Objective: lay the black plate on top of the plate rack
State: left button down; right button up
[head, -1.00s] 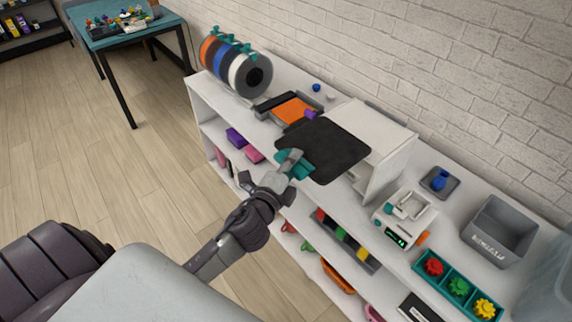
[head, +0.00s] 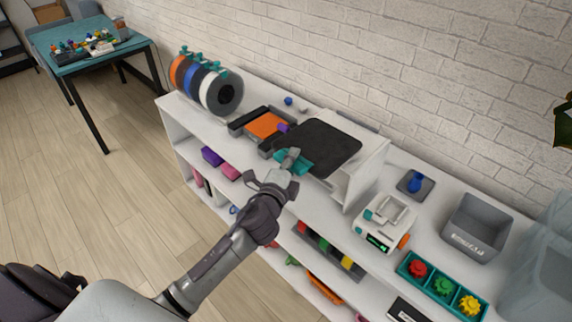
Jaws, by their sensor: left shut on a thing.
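The black plate (head: 325,145) is flat, dark and square with rounded corners, a teal piece showing at its near left edge. My left gripper (head: 290,162) is shut on it at that edge. The plate is roughly level and covers much of the top of the white plate rack (head: 362,170) on the shelf unit. The rack's right side and a back strip of its top still show. Whether the plate touches the rack I cannot tell. My right gripper is out of view.
Left of the rack are an orange-bedded machine (head: 265,124) and a row of filament spools (head: 207,86). Right of it are a white device with a green display (head: 385,222), a grey bin (head: 474,228) and a teal gear tray (head: 441,286). A brick wall stands behind.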

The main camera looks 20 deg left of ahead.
aim_at(316, 143)
pick_arm(q)
jog(key=shift+w+d+b, duration=0.2)
jog(key=shift+w+d, duration=0.1)
jog(key=shift+w, duration=0.55)
jog(key=shift+w+d+b, duration=0.15)
jog(key=shift+w+d, duration=0.15)
jog(key=shift+w, duration=0.5)
jog(key=shift+w+d+b, duration=0.35)
jog(key=shift+w, duration=0.6)
jog(key=shift+w+d+b, duration=0.3)
jog(key=shift+w+d, duration=0.05)
jog(key=shift+w, duration=0.55)
jog(key=shift+w+d+b, duration=0.35)
jog(key=shift+w, duration=0.6)
jog(key=shift+f+b, duration=1.1)
jog(key=shift+f, duration=0.15)
grip_release()
jog(key=shift+f, duration=0.25)
jog(key=shift+f+b, duration=0.4)
jog(key=shift+b, duration=0.15)
jog(key=shift+s, duration=0.15)
